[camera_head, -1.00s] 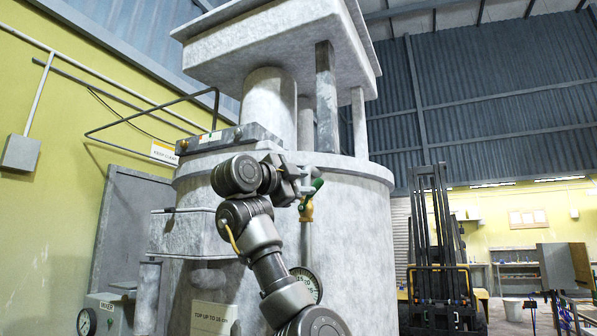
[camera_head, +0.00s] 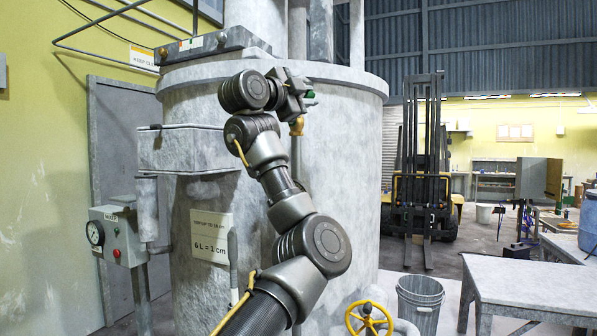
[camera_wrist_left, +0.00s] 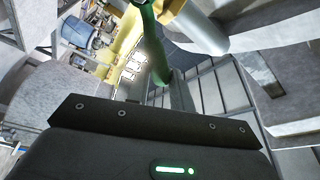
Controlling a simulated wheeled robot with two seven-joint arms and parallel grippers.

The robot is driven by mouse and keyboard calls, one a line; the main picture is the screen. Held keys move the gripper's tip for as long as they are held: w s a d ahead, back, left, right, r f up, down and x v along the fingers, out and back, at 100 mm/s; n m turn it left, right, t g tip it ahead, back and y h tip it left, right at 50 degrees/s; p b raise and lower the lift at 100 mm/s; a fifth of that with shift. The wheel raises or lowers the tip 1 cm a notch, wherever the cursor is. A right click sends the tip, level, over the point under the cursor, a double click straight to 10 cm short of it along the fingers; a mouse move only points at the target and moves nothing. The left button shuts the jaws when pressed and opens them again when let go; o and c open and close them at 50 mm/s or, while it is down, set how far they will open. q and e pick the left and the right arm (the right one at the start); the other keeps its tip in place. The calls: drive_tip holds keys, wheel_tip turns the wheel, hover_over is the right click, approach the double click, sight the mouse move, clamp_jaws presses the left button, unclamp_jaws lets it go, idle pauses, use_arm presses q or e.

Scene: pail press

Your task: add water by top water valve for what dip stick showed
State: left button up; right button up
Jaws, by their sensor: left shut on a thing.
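The top water valve is a brass tap (camera_head: 297,126) on a thin pipe against the big grey tank (camera_head: 340,140). Its green lever (camera_head: 311,97) shows beside my left gripper (camera_head: 302,92). My left gripper is shut on this lever at the tank's upper side. In the left wrist view the green lever (camera_wrist_left: 150,45) runs up from the jaws beside the brass body (camera_wrist_left: 184,15). The jaws hide part of the lever. The dip stick is not clearly seen. A sign (camera_head: 211,237) on the tank reads "6 L = 1 cm"; its upper line is small.
A control box with a gauge (camera_head: 118,237) stands at left. A yellow handwheel (camera_head: 368,318) and a grey bucket (camera_head: 420,303) are low in front of the tank. A grey table (camera_head: 525,285) stands at right.

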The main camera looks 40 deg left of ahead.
use_arm(q)
drive_tip(key=shift+c, duration=0.2)
drive_tip(key=shift+w+d+f+b, duration=0.1)
drive_tip(key=shift+d+f+b, duration=0.25)
drive_tip(key=shift+f+b, duration=0.3)
drive_tip(key=shift+w+d+f+b, duration=0.1)
drive_tip(key=shift+d+f+b, duration=0.2)
drive_tip(key=shift+f+b, duration=0.3)
drive_tip(key=shift+c, duration=0.2)
drive_tip(key=shift+r, duration=0.1)
drive_tip(key=shift+w+d+f+b, duration=0.1)
drive_tip(key=shift+d+f+b, duration=0.15)
drive_tip(key=shift+f+b, duration=0.45)
drive_tip(key=shift+w+d+f+b, duration=0.1)
drive_tip(key=shift+d+f+b, duration=0.15)
drive_tip(key=shift+f+b, duration=0.45)
